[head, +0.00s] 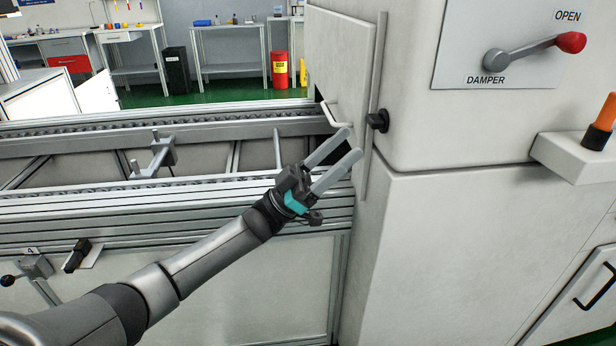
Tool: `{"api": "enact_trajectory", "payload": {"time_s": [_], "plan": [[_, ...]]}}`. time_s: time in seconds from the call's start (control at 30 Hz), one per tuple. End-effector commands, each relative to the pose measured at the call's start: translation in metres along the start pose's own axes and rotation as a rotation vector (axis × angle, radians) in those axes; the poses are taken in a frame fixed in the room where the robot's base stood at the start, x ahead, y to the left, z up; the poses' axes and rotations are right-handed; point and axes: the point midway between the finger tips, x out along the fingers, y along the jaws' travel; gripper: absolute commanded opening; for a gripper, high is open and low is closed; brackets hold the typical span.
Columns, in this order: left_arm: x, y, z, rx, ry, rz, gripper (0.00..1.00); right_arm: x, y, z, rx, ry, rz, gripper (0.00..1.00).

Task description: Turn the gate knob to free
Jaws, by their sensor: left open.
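The gate knob, a small black knob (378,120), sits on the edge of the white cabinet, beside the upright gate panel (340,62). I cannot read its setting from here. My left gripper (341,149) is open and empty, with its two grey fingers pointing up and right toward the knob. The fingertips appear below and left of the knob, apart from it in the picture. My right gripper is not in view.
The conveyor (230,128) runs from the left to the cabinet. A damper lever with a red end (570,42) is on the cabinet's upper front. An orange handle (606,112) stands on a ledge at right. Workbenches and a red bin (279,70) are behind.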

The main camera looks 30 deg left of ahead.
Motion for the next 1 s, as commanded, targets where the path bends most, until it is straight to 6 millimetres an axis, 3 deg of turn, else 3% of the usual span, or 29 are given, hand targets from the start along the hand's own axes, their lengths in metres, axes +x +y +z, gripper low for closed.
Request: {"api": "enact_trajectory", "payload": {"time_s": [0.2,0.4,0.6,1.0], "plan": [[-0.055,-0.001,0.001,0.000,-0.005,-0.005,0.78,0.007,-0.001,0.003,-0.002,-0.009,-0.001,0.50],[-0.088,-0.001,0.002,0.000,-0.004,-0.004,0.78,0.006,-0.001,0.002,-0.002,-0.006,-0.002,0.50],[-0.100,0.000,0.001,-0.001,-0.002,-0.001,0.78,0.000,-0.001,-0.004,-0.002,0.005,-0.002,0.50],[-0.100,0.000,0.001,-0.001,-0.002,-0.001,0.78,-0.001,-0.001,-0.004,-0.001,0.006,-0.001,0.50]]}}
